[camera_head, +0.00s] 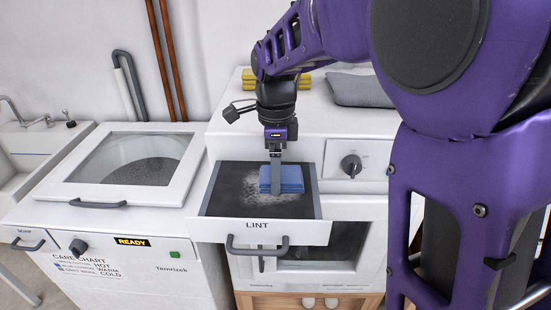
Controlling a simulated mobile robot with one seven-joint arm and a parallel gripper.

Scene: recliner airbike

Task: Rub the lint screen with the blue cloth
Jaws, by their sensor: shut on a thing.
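The lint screen (222,197) is the dark mesh in the pulled-out drawer marked LINT (259,230). Pale grey lint (236,188) lies on its middle, mostly left of the cloth and in front of it. The blue cloth (283,182) is a folded pad over the right middle of the screen. My gripper (276,172) comes down from above and is shut on the cloth. The cloth appears to rest on the screen, but its underside is hidden, so contact is not certain. The fingertips are partly hidden by the cloth.
The drawer walls and front handle (257,246) surround the screen. A knob (351,165) is to the right. Folded yellow cloths (249,78) and a grey folded cloth (358,90) lie on top of the machine. A washer with a glass lid (130,158) stands left.

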